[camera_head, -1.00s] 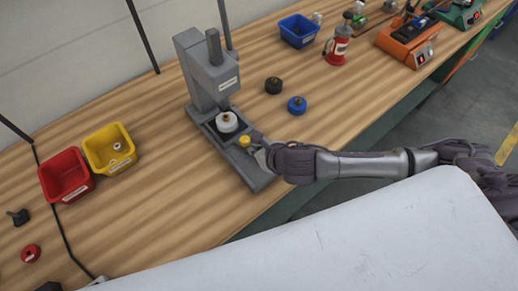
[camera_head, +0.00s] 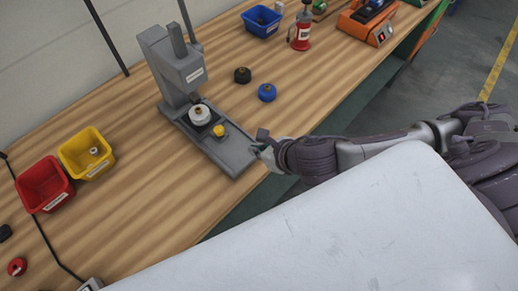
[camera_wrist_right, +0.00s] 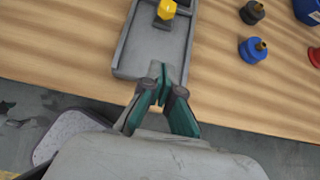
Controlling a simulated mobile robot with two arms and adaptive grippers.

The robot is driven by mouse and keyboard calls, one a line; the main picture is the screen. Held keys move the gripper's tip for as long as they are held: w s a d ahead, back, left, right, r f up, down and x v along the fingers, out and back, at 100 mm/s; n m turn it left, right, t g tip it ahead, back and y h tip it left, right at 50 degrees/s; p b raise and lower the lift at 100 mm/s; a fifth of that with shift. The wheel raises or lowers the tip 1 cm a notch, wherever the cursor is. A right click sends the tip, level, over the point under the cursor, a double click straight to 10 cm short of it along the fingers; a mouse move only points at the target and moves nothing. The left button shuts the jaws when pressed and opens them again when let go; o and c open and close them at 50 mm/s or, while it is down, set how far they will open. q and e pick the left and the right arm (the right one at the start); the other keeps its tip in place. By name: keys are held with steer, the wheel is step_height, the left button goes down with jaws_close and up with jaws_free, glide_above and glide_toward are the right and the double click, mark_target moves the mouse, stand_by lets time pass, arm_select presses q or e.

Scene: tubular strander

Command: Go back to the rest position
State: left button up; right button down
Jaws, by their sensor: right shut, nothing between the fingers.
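My right gripper (camera_head: 262,145) is at the front edge of the workbench, just beyond the near end of the grey press base (camera_head: 232,153). In the right wrist view its fingertips (camera_wrist_right: 161,80) are together and hold nothing. The grey press (camera_head: 172,70) stands upright on the bench. A white round piece (camera_head: 200,115) sits on its base under the ram, with a yellow knob (camera_head: 219,131) in front of it. The yellow knob also shows in the right wrist view (camera_wrist_right: 166,9). My left gripper is not in view.
A black knob (camera_head: 242,75) and a blue knob (camera_head: 267,92) lie right of the press. Yellow (camera_head: 75,162) and red (camera_head: 45,190) bins stand to the left. A blue bin (camera_head: 261,20), a red bottle (camera_head: 301,36) and an orange device (camera_head: 367,24) stand farther back. Floor beyond the bench is open.

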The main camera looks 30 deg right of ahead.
steer(key=s+a+r+m, duration=0.15)
steer(key=a+m, duration=0.35)
steer(key=m, duration=1.4)
steer(key=s+d+f+m+g+h, duration=0.1)
steer(key=s+d+f+m+g, duration=0.3)
steer(key=m, duration=0.5)
steer(key=s+d+f+m+g+h, duration=0.1)
steer(key=s+d+f+m+h, duration=0.15)
steer(key=s+d+m, duration=0.4)
step_height(320, 180, down, 28)
steer(key=s+a+m+g+b, duration=0.2)
steer(key=m, duration=0.1)
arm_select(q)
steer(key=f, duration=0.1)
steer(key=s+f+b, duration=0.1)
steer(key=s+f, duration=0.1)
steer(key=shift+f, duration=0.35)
arm_select(e)
steer(key=s+d+f, duration=0.3)
steer(key=s+f, duration=1.3)
steer(key=f, duration=0.2)
steer(key=shift+s+g, duration=0.35)
steer(key=shift+g, duration=0.05)
